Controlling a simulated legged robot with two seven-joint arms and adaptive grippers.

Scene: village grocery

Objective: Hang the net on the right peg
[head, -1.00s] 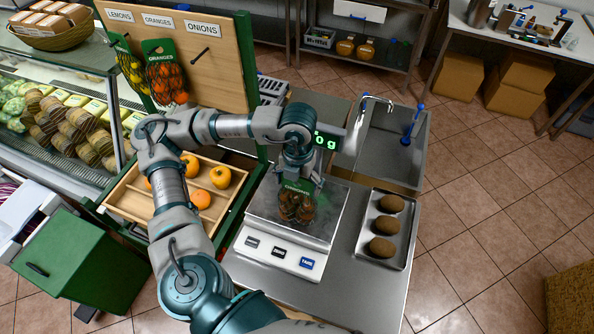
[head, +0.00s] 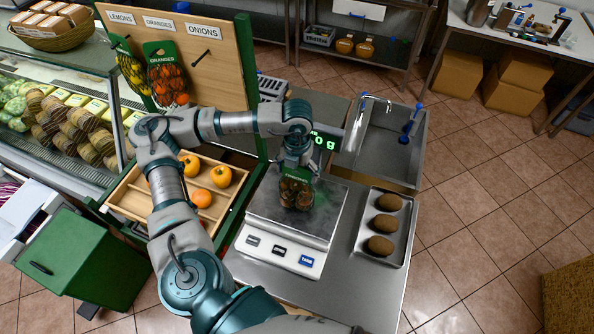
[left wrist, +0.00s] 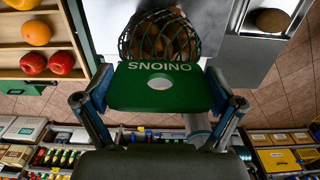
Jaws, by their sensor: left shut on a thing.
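The net of onions (head: 296,194), with a green header card, hangs from my left gripper (head: 298,160) over the scale. In the left wrist view the card (left wrist: 160,88) marked ONIONS lies between the two fingers, with the dark mesh and brown onions (left wrist: 160,38) beyond it. The left gripper is shut on the card. The right peg (head: 202,57) sticks out bare from the wooden board (head: 220,85) under the ONIONS label. The lemons net (head: 132,72) and oranges net (head: 168,82) hang at the other two places. My right gripper is not in view.
The scale (head: 255,241) stands on the steel counter, its green display (head: 325,141) partly covered by my arm. A tray (head: 361,246) of brown items lies to its right. A divided wooden crate (head: 128,199) with fruit stands left, below the board. A sink (head: 385,155) is behind.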

